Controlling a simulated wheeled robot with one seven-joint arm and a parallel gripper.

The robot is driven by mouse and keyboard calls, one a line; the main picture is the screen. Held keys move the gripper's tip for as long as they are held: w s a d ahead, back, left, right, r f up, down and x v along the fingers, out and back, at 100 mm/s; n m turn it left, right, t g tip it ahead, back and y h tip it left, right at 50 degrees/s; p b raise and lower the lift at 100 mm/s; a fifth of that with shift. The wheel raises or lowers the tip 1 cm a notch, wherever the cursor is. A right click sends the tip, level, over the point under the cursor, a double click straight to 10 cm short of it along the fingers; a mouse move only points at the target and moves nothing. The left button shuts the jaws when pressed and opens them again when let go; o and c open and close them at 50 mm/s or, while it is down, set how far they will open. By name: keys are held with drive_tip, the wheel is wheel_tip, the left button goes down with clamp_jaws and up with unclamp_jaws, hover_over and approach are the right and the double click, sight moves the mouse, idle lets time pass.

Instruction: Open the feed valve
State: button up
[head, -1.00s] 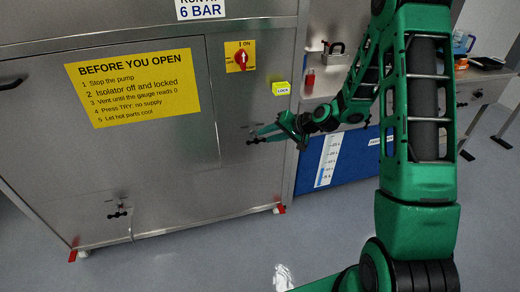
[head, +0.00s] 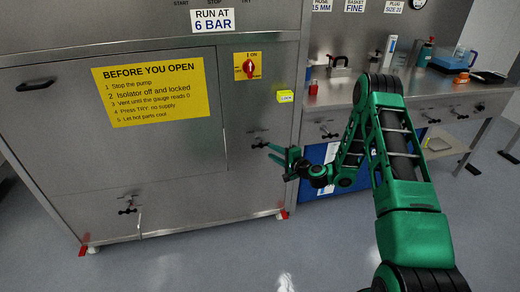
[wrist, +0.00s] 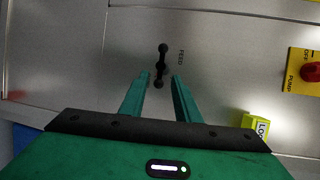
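The feed valve (wrist: 162,62) is a black handle with round knobs on the steel panel, beside the word FEED in the wrist view. In the head view the valve (head: 259,145) shows small on the panel, right of the yellow notice. My gripper (wrist: 161,76) is open. Its two green fingers stand left and right of the handle's lower part in the wrist view, with gaps on both sides. In the head view my gripper (head: 271,152) is just right of the valve. I cannot tell whether the fingertips reach the handle in depth.
A red isolator knob (head: 249,67) on a yellow plate and a yellow lock box (head: 287,97) are above right of the valve. Another black valve (head: 127,205) is low on the panel. A steel bench (head: 432,88) with bottles stands at the right.

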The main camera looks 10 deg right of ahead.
sight(260, 145)
drive_tip(key=x, duration=0.9)
drive_tip(key=shift+a, duration=0.25)
clamp_jaws()
drive_tip(key=shift+s+a+f, duration=0.1)
